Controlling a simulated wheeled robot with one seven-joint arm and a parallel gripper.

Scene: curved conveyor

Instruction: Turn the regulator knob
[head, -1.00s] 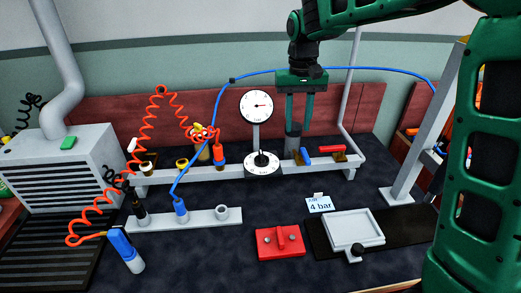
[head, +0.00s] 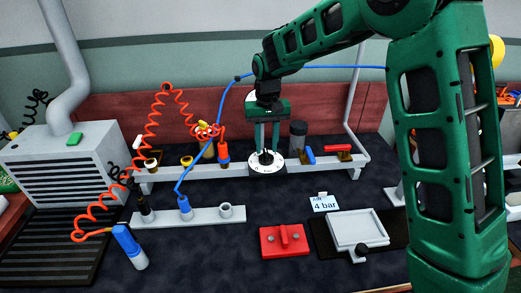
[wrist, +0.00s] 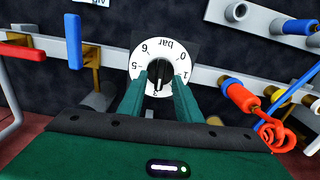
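The regulator knob is a small black handle (wrist: 158,80) at the centre of a white round dial (wrist: 151,58), marked in bar. In the wrist view its white-marked end lies near the 3. The dial also shows in the head view (head: 266,169), on the grey rail. My gripper (head: 267,150) points down right over the knob. In the wrist view its green fingers (wrist: 158,84) stand on either side of the handle, with white dial face showing between, so it looks open. The round pressure gauge is hidden behind my gripper in the head view.
A card (head: 324,203) reads "4 bar". Blue (head: 309,155) and red (head: 337,148) valve handles sit right of the dial, with a dark cylinder (head: 298,135) behind. A blue hose (head: 199,157) and orange coil hose (head: 146,120) lie left. A red block (head: 284,240) sits in front.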

